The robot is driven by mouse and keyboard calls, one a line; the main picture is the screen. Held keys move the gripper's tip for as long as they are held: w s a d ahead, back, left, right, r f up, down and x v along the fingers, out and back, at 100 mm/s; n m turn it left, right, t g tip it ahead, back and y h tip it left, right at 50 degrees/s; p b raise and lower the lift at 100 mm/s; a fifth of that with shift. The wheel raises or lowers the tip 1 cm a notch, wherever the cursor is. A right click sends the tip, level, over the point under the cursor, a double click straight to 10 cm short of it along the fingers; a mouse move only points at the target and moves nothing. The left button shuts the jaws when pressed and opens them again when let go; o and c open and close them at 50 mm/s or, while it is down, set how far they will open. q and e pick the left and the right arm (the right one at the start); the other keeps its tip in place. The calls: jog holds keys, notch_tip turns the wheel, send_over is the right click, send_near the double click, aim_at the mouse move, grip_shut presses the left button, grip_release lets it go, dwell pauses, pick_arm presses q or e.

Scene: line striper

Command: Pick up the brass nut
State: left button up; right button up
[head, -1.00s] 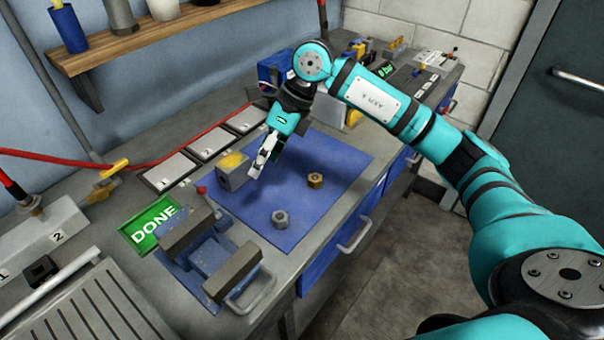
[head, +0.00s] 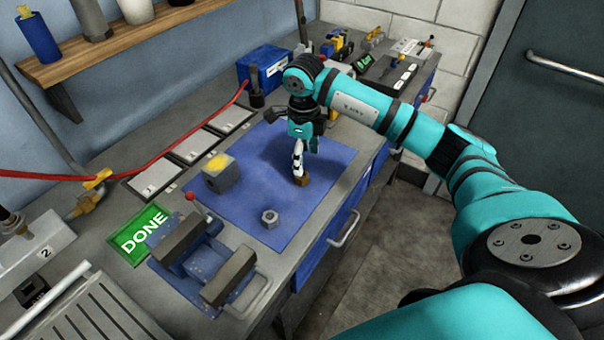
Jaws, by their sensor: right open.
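The brass nut (head: 302,181) lies on the blue mat (head: 318,208), a small brownish piece partly hidden by my gripper. My right gripper (head: 299,172) points down right over the nut, with its fingertips at or just above it. It is open; whether the fingers touch the nut I cannot tell. A grey steel nut (head: 269,218) lies on the mat, nearer to me and to the left. A grey block with a yellow top patch (head: 221,174) sits at the mat's left edge. My left gripper is not in view.
A blue vise (head: 208,261) stands at the front of the bench beside the green DONE sign (head: 140,233). Numbered grey plates (head: 190,150) line the wall side, with a red hose above. A blue box (head: 265,66) stands behind. The mat's front right is clear.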

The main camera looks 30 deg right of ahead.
aim_at(302, 178)
jog(key=f, duration=0.1)
jog(key=f+p, duration=0.1)
jog(key=f, duration=0.1)
jog(key=f+p, duration=0.1)
jog(key=f, duration=0.1)
jog(key=shift+a+f, duration=0.25)
jog(key=shift+a, duration=0.05)
jog(key=shift+f, duration=0.25)
jog(key=c, duration=1.3)
jog(key=shift+r, duration=0.1)
